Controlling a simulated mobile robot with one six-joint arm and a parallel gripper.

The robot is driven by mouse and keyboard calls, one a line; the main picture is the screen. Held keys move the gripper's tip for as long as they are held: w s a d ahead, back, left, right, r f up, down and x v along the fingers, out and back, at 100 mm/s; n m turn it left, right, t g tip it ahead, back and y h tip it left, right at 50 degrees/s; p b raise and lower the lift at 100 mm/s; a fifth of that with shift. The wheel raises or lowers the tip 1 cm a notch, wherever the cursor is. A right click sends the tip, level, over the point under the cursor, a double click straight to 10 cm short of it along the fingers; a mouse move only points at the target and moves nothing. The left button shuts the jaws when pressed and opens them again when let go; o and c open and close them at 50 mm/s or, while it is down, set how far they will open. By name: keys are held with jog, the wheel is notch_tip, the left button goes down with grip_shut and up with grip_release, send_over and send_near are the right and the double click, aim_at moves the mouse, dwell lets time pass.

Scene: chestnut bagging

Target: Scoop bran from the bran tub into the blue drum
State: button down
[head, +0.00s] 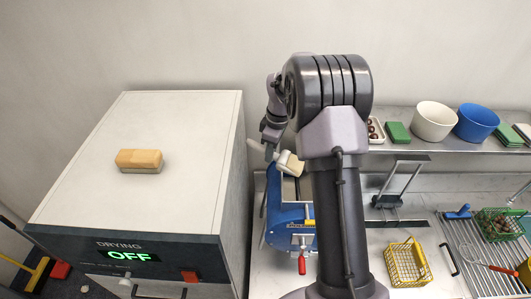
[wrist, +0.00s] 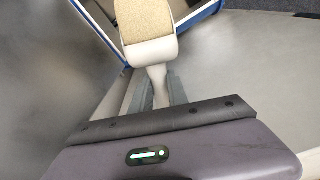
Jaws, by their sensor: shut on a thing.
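My gripper (head: 268,143) is shut on the handle of a white scoop (wrist: 150,50). Both fingers (wrist: 157,92) show in the wrist view, one on each side of the handle. The scoop is heaped with tan bran (wrist: 145,20), and the load also shows in the head view (head: 293,165). The scoop is above a blue machine body (head: 288,238) with an open top, which I take for the blue drum. Its blue rim (wrist: 198,17) shows around the scoop in the wrist view. My arm hides part of it. I cannot make out the bran tub.
A white drying cabinet (head: 170,210) reading OFF stands at left, with a wooden block (head: 139,160) on top. A rear shelf holds a white bowl (head: 434,120) and a blue bowl (head: 477,122). A yellow basket (head: 407,263) stands on the counter at right.

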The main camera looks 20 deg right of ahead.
jog(key=s+d+r+t+y+b, duration=0.1)
jog(key=t+y+b, duration=0.1)
jog(key=b, duration=0.2)
jog(key=s+d+r+t+y+b, duration=0.1)
jog(key=d+r+t+y+b, duration=0.1)
jog(key=b, duration=0.2)
jog(key=shift+s+r, duration=0.15)
jog(key=shift+s, duration=0.2)
jog(key=b, duration=0.3)
jog(key=shift+s+d+r+t+y, duration=0.3)
jog(key=shift+d+r+t+y, duration=0.05)
jog(key=shift+r+t+y, duration=0.05)
jog(key=s+d+r+t+y+b, duration=0.1)
jog(key=b, duration=0.2)
jog(key=shift+s, duration=0.15)
jog(key=shift+s+d+r+t+y+b, duration=0.25)
jog(key=shift+r+t+y+b, duration=0.15)
jog(key=shift+r+b, duration=0.15)
jog(key=shift+f, duration=0.1)
